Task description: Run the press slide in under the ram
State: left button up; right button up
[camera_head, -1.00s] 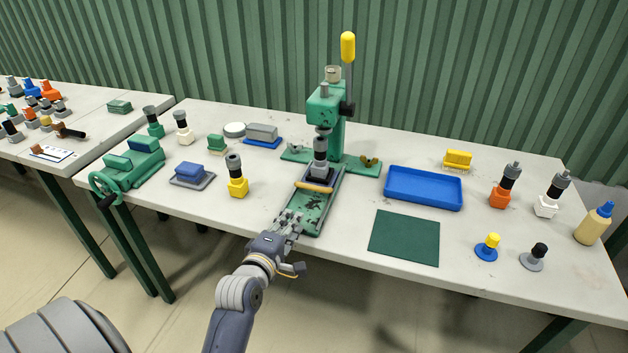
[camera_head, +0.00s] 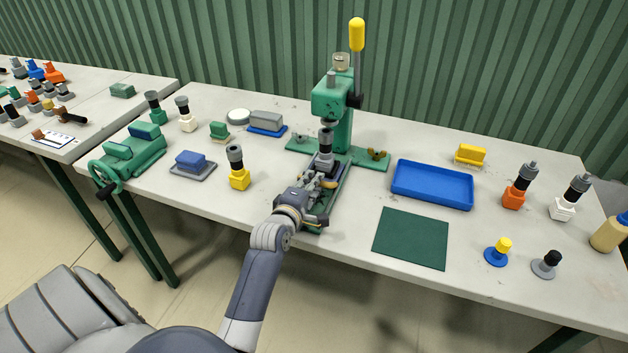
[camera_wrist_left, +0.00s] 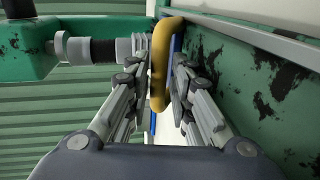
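The green press (camera_head: 333,98) stands at the table's back with its yellow-knobbed lever up. Its slide carries an upright black and grey part (camera_head: 325,145) in front of the ram; whether the part is directly beneath is unclear. The slide's yellow handle (camera_head: 331,183) is partly hidden by my left gripper (camera_head: 318,183). In the left wrist view, the fingers of this gripper (camera_wrist_left: 162,88) stand either side of the yellow handle (camera_wrist_left: 158,65). They are close together, with a narrow gap visible beside the handle, so they look open around it. My right gripper is out of view.
Right of the press are a blue tray (camera_head: 433,184) and a green mat (camera_head: 410,238). A yellow-based part (camera_head: 238,170) stands left of my left gripper, and a green vise (camera_head: 130,157) is farther left. Bare tabletop lies between the yellow-based part and the press.

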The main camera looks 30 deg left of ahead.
pick_arm(q)
jog(key=shift+w+a+f, duration=0.15)
jog(key=shift+w, duration=0.55)
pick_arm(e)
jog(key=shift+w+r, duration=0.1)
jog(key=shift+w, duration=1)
pick_arm(q)
jog(key=shift+c, duration=0.2)
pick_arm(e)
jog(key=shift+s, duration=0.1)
pick_arm(q)
jog(key=c, duration=0.4)
grip_shut()
jog(key=shift+x, duration=0.75)
jog(key=shift+w+a+r, duration=0.15)
jog(key=shift+w+r, duration=0.05)
jog(key=shift+w, duration=0.65)
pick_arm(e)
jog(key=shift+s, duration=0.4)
